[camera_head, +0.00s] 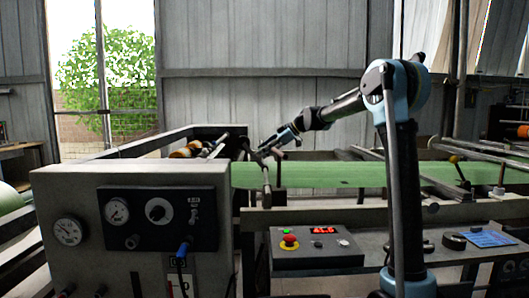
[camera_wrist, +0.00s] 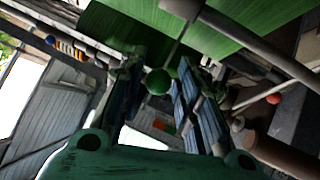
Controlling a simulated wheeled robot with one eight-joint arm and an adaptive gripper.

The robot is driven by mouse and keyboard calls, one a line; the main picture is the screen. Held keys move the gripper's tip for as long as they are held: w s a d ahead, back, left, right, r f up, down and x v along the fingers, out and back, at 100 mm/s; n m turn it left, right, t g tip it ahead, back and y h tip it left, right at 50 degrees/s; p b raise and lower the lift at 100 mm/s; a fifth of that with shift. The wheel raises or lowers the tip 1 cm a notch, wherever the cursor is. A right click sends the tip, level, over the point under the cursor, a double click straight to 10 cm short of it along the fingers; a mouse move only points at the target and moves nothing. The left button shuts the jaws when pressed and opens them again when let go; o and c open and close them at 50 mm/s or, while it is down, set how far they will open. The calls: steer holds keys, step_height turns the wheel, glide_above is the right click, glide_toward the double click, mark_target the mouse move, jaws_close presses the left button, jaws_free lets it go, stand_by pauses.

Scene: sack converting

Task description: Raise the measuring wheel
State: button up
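My gripper (camera_head: 274,146) reaches left and down over the near edge of the green web (camera_head: 330,175), close to a short bar on an upright post (camera_head: 266,186). In the wrist view its two fingers (camera_wrist: 160,95) are apart. A round green knob (camera_wrist: 158,81) shows between them, near the fingertips; contact cannot be told. The green web (camera_wrist: 125,28) and a grey bar lie beyond. I cannot clearly pick out the measuring wheel; it may be part of the small dark assembly beside my gripper.
A grey cabinet (camera_head: 75,190) with gauges stands at the left front. A control box (camera_head: 315,250) with a red button sits below the web.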

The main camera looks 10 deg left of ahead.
steer(key=shift+o, duration=0.4)
steer(key=shift+s+a+r, duration=0.1)
steer(key=shift+r, duration=0.05)
steer(key=v, duration=1.2)
steer(key=x, duration=1.2)
steer(key=shift+a, duration=0.1)
